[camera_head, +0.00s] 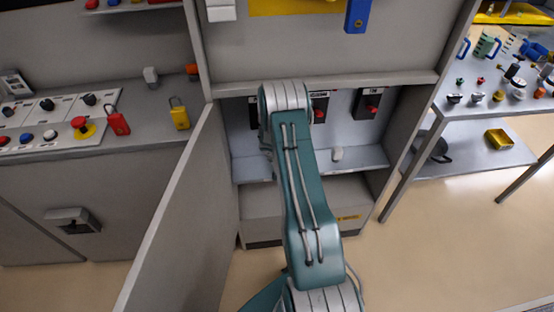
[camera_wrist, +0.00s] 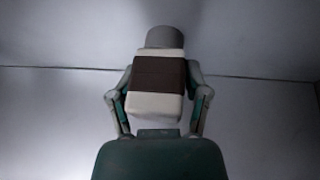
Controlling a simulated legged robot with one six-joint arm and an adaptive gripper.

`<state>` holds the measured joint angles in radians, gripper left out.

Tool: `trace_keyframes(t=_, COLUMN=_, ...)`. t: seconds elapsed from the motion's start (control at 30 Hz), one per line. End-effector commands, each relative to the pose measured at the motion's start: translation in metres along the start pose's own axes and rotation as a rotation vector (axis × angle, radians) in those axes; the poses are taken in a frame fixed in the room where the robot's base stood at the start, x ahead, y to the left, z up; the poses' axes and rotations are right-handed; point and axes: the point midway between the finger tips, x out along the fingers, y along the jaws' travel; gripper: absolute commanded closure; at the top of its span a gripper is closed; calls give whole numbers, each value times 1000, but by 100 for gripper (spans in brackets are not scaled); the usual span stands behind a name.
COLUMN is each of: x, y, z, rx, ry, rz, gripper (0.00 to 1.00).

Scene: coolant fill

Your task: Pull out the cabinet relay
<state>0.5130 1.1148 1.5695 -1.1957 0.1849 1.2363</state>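The relay (camera_wrist: 158,104), a pale block with a wide dark brown band, is in the middle of the wrist view. A grey rounded part (camera_wrist: 165,37) shows just behind its far end; I cannot tell if they are joined. My gripper (camera_wrist: 160,72) has one finger on each side of the relay, and both fingertips appear to press against its sides. In the head view my arm reaches into the open cabinet (camera_head: 322,80) and hides my gripper and the relay.
The cabinet door (camera_head: 186,215) stands open at the left of my arm. A control desk (camera_head: 60,142) is at left, a shelf rack (camera_head: 490,108) at right.

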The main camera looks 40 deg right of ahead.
Motion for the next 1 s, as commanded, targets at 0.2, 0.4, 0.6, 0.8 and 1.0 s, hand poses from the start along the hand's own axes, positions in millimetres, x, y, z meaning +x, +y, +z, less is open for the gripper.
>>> trace_keyframes(t=0.2, x=2, y=-2, z=3, rx=-2, ry=-5, rz=-3, gripper=70)
trace_keyframes(t=0.4, x=1, y=-2, z=4, rx=-2, ry=-6, rz=-4, gripper=70)
trace_keyframes(t=0.6, x=-2, y=-2, z=3, rx=-2, ry=-6, rz=-4, gripper=70)
trace_keyframes(t=0.8, x=-5, y=-2, z=1, rx=-3, ry=-4, rz=-3, gripper=82)
trace_keyframes(t=1.0, x=-8, y=-1, z=-1, rx=-2, ry=-2, rz=-2, gripper=100)
